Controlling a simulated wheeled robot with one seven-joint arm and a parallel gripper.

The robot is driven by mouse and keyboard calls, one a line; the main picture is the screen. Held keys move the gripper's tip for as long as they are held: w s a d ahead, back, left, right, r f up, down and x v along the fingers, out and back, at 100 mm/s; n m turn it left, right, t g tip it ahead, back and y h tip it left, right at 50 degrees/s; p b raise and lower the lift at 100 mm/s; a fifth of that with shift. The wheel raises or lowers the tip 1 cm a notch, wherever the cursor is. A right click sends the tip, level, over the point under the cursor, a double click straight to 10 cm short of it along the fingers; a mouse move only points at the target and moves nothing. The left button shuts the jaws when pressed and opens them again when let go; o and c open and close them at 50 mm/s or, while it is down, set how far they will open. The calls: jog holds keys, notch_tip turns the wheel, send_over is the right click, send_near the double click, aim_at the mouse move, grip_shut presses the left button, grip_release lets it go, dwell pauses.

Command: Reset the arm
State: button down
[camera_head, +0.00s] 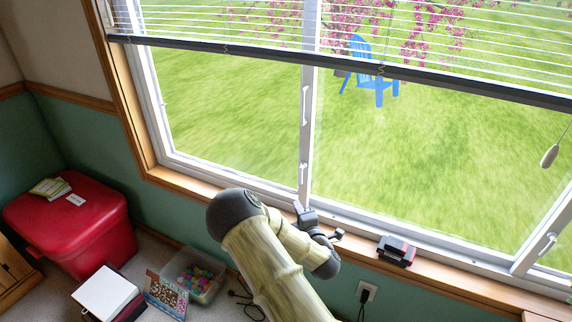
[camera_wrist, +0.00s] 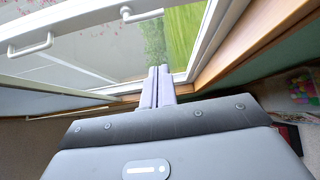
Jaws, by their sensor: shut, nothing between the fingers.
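My arm reaches up from the bottom middle of the head view and bends at a dark joint. My gripper (camera_head: 304,208) is near the window sill (camera_head: 360,229), in front of the lower window frame. In the wrist view my gripper (camera_wrist: 158,72) shows two pale fingers side by side, closed together with nothing between them. The fingers point toward the window (camera_wrist: 90,50) and its frame. I cannot tell from these views whether the fingertips touch the frame or sill.
A red and dark object (camera_head: 396,250) sits on the sill right of my gripper. A red bin (camera_head: 75,235), a clear tub of colourful pieces (camera_head: 205,272), a box (camera_head: 166,296) and a white-topped item (camera_head: 104,293) stand at the lower left. A power outlet (camera_head: 367,291) is below the sill.

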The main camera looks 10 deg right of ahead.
jog(key=s+d+m+g+h, duration=0.5)
jog(key=d+m+g, duration=0.15)
jog(key=m, duration=0.55)
jog(key=s+a+r+m+g+y, duration=0.1)
jog(key=s+r+m+g, duration=0.3)
jog(key=s, duration=0.7)
jog(key=s+a+r+m+g+y, duration=0.1)
jog(key=s+r+m+g, duration=0.3)
jog(key=s, duration=0.8)
notch_tip(320, 180, up, 20)
jog(key=p, duration=2)
jog(key=shift+w+a, duration=0.2)
jog(key=shift+a, duration=0.05)
